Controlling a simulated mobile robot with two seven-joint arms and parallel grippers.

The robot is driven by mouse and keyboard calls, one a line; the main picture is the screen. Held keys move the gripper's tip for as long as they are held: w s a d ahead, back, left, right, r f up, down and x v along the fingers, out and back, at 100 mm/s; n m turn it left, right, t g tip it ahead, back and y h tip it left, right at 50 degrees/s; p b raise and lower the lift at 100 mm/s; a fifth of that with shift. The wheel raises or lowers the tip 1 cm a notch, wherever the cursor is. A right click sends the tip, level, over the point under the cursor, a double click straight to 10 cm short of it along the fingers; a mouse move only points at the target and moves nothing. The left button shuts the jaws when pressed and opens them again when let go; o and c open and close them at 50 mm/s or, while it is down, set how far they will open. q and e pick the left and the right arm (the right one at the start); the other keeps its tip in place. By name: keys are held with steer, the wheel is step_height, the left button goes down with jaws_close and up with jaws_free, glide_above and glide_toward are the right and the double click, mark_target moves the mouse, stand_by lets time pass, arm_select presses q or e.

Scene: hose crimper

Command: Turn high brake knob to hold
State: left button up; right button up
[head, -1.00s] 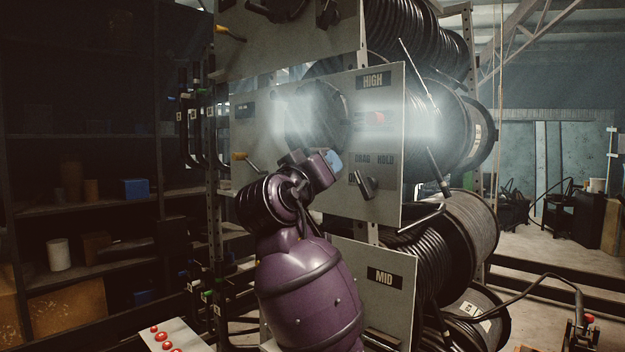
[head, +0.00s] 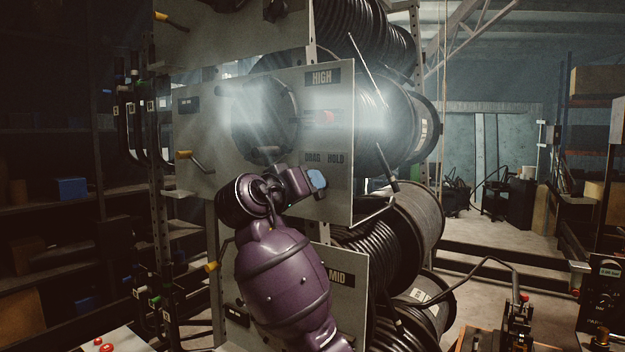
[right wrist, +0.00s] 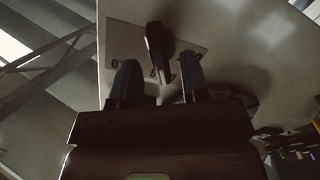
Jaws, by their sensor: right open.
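The grey HIGH panel (head: 335,120) stands upright in the head view, with a DRAG and HOLD label plate (head: 325,158) on its lower right. My right gripper (head: 317,180) is just below that plate and hides the brake knob in the head view. In the right wrist view the dark, lever-shaped knob (right wrist: 158,45) stands out from the panel. The open fingers of my right gripper (right wrist: 159,62) are on either side of the knob's line, with space between them. Whether they touch it I cannot tell. My left gripper is out of view.
Hose reels (head: 395,115) stand behind and right of the panel. A small crank with a yellow grip (head: 190,160) sits on the panel's left. The MID panel (head: 338,290) is below. A red button box (head: 105,345) is at the bottom left.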

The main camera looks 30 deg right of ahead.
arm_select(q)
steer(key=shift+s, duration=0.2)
arm_select(e)
steer(key=shift+x, duration=1.3)
